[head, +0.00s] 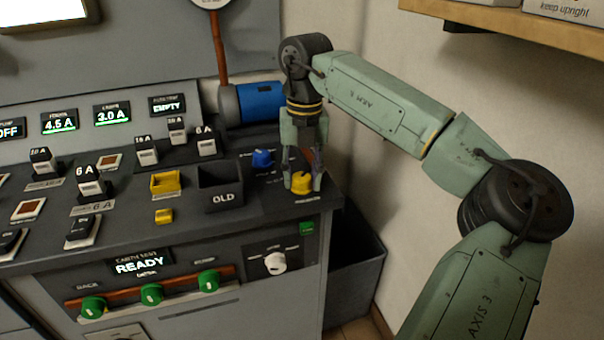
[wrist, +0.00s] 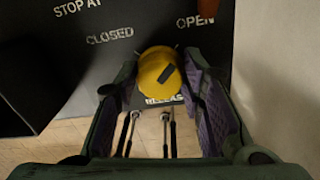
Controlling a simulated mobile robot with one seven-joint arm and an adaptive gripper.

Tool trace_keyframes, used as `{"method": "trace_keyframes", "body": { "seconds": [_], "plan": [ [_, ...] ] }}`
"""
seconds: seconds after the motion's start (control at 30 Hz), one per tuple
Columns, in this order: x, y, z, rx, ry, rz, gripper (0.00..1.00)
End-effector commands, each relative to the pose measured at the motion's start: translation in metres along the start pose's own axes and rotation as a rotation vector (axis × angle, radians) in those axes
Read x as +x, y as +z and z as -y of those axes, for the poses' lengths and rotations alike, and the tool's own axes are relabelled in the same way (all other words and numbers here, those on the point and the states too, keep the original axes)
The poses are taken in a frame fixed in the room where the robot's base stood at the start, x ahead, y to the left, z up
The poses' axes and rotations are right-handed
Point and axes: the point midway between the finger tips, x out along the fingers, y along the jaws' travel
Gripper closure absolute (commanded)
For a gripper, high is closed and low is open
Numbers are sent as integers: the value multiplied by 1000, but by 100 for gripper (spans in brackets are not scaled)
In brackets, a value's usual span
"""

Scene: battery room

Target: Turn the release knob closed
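The yellow release knob (head: 301,183) sits at the right front corner of the dark console top. It also shows in the wrist view (wrist: 158,76), with a dark mark slanting to the upper right, toward the word OPEN; the word CLOSED is at its upper left. My gripper (head: 303,188) points down over the knob, one finger on each side of it. In the wrist view the fingers (wrist: 161,66) stand apart with narrow gaps beside the knob, so it does not look clamped. The RELEASE label is partly cut off below the knob.
A blue knob (head: 262,159) and a black OLD bin (head: 221,188) are left of my gripper. A blue cylinder (head: 262,103) lies behind it. A wall rises at right, with a wooden shelf (head: 520,25) above. A dark open bin (head: 355,265) stands below the console edge.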

Motion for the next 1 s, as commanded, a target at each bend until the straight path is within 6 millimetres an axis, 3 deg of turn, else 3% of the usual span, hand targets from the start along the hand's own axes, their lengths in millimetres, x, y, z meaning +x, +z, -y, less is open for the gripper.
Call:
{"method": "trace_keyframes", "body": {
  "seconds": [0.4,0.73,1.0],
  "plan": [
    [0,0,0,0,0,0,94],
    [-1,0,0,-46,0,-1,94],
    [-1,0,0,-216,0,-7,94]
  ]
}}
